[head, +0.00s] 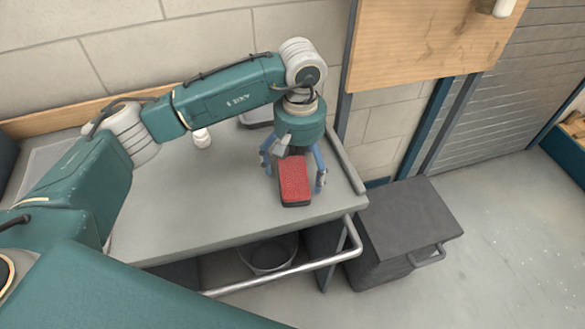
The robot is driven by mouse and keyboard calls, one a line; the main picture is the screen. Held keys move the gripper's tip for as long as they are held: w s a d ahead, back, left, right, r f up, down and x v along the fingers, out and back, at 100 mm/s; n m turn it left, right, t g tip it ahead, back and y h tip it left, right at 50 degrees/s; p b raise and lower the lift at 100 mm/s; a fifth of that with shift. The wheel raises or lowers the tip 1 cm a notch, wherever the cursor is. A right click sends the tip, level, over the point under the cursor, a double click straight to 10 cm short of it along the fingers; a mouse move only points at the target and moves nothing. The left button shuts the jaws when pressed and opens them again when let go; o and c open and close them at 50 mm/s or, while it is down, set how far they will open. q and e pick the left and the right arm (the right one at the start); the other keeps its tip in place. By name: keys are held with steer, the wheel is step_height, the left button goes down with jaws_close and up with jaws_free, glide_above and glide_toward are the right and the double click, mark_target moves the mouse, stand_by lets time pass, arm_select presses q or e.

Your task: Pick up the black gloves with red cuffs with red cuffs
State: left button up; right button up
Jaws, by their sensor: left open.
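A red and black item (294,184), which I take to be the gloves, lies on the grey worktop (200,215) near its right end. Its upper face is red and textured, and its side and near edge are black. Separate cuffs or fingers cannot be made out. My left gripper (293,174) is above it, pointing down and open, with blue fingers spread to the left and right of the item. The gripper hides part of its far end. Whether the fingers touch it is not clear. My right gripper is not in view.
A small white container (202,138) and a partly hidden grey tray-like thing (254,119) stand farther back on the worktop. A metal rail (290,272) runs along the front. A round bin (270,254) is underneath. A dark cabinet (405,228) stands at the right.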

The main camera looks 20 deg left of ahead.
arm_select(q)
steer(key=shift+c, duration=0.5)
steer(key=c, duration=1.2)
steer(key=shift+r, duration=0.1)
